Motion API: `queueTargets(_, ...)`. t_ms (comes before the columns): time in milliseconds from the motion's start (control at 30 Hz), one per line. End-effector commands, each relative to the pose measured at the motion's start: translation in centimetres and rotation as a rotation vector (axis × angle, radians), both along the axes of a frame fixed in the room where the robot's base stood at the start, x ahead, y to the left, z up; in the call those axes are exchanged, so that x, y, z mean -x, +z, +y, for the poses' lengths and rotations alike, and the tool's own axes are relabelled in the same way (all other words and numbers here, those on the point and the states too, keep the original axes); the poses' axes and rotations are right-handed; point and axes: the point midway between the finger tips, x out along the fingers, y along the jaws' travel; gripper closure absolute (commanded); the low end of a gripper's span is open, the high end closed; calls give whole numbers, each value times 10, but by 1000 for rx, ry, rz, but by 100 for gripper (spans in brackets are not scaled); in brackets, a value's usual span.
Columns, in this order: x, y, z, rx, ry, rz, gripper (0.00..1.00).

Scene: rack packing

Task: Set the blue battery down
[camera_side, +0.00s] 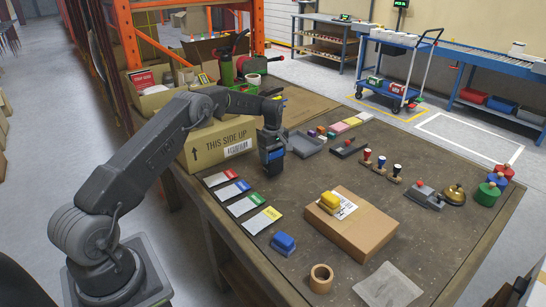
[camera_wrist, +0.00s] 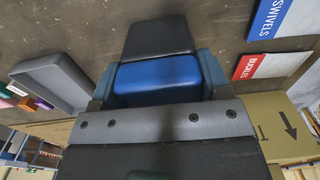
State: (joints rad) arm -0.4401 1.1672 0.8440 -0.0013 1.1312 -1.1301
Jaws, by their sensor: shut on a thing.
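The blue battery (camera_wrist: 158,82) is between the two fingers of my gripper (camera_wrist: 158,90) in the wrist view, with a dark grey part beyond its blue part. In the side view my gripper (camera_side: 272,157) points down over the far left part of the table, near the cardboard box, and the battery (camera_side: 276,156) shows as a small blue patch at its tip. My gripper is shut on it. Whether the battery's underside touches the table is hard to tell.
Label cards (camera_side: 240,198) line the left table edge. A grey tray (camera_side: 305,145) lies right of my gripper. A cardboard box (camera_side: 217,145) stands behind left. A yellow-topped block (camera_side: 329,199) sits on a carton (camera_side: 362,228); another blue block (camera_side: 283,243) lies at the front. The table's middle is clear.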

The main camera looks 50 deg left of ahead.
Motion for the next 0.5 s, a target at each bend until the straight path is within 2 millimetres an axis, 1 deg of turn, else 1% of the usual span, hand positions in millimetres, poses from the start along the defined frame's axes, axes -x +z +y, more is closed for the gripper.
queueTargets(33,0,-5,0,-1,0,-3,68)
queueTargets(100,-1,-7,0,-1,0,-4,68)
queueTargets(300,-1,-7,1,-2,0,-4,68)
queueTargets(433,0,-10,1,-1,0,-3,68)
queueTargets(467,0,-11,0,0,0,-1,27)
queueTargets(500,0,-11,0,-1,0,-1,23)
